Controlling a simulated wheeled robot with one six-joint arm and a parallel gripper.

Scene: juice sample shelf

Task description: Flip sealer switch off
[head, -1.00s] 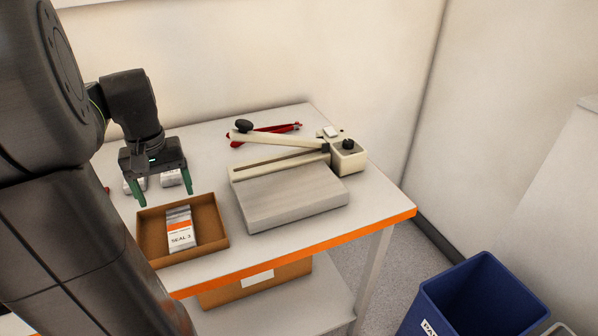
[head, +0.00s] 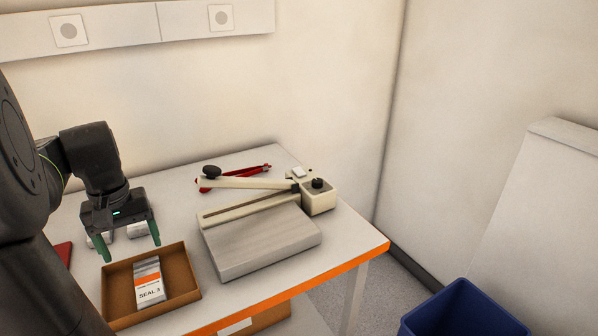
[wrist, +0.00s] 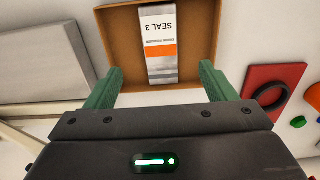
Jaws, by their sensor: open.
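The cream sealer (head: 262,213) stands on the table in the head view, with its arm slanting up to a black knob at left. Its housing at the right end carries a black dial (head: 317,183) and a small white switch (head: 298,172); I cannot tell the switch's position. My gripper (head: 130,254) is open and empty, left of the sealer and above the table by the cardboard tray. In the wrist view the green fingers (wrist: 160,85) are spread apart, and part of the sealer (wrist: 40,60) shows at left.
A cardboard tray (head: 190,290) holds packets marked SEAL 3 (head: 149,283). A red-handled tool (head: 240,175) lies behind the sealer. White objects (head: 138,230) lie near my gripper. A blue bin (head: 462,312) stands right of the table. Two wall sockets (head: 69,31) are at the back.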

